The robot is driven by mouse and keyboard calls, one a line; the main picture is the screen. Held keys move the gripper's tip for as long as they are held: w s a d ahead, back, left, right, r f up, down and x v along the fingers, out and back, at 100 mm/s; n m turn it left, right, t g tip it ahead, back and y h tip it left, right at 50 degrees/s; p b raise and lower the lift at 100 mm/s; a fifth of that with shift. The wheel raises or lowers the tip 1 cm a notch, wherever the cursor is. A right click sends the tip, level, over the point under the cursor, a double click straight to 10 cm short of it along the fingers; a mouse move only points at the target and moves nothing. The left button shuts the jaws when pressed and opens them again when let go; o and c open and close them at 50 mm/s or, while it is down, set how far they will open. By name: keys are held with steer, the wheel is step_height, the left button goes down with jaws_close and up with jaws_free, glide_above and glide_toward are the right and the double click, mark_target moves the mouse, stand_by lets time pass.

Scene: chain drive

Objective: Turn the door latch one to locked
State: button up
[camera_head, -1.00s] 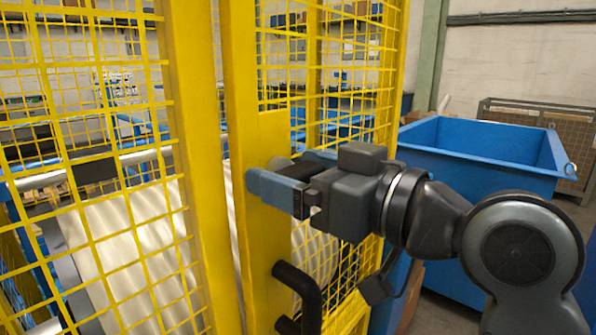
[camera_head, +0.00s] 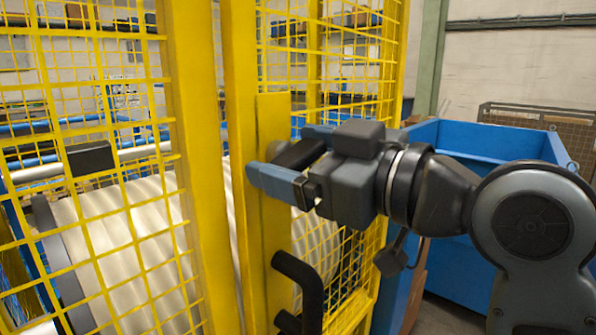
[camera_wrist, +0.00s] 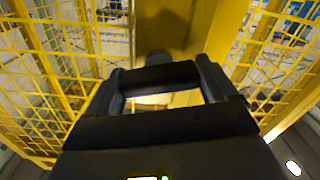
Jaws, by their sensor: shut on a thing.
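The door latch (camera_head: 303,153) is a black lever on the yellow door plate (camera_head: 273,112), held between the two blue-grey fingers of my gripper (camera_head: 277,152). In the head view it slants, its right end higher, and the near finger partly hides it. In the wrist view the latch (camera_wrist: 158,77) is a dark bar lying across between the fingertips of my gripper (camera_wrist: 160,70), with its round pivot behind it. My gripper is shut on it. No locked mark is visible.
A black pull handle (camera_head: 300,285) sticks out of the door below my gripper. Yellow mesh fencing (camera_head: 110,250) surrounds white rolls at left. A blue bin (camera_head: 465,140) stands behind my arm at right.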

steer(key=n+b, duration=0.4)
steer(key=n, duration=0.1)
steer(key=n+b, duration=0.2)
steer(key=shift+s+f, duration=0.1)
steer(key=shift+f, duration=0.2)
steer(key=n+b, duration=0.3)
steer(key=n, duration=0.1)
steer(key=shift+b, duration=0.35)
steer(key=shift+a+n+b, duration=0.1)
steer(key=shift+n+b, duration=1.1)
steer(key=shift+n, duration=0.5)
steer(key=o, duration=0.8)
steer(key=shift+o, duration=0.2)
steer(key=v, duration=0.7)
steer(key=shift+s+d, duration=0.3)
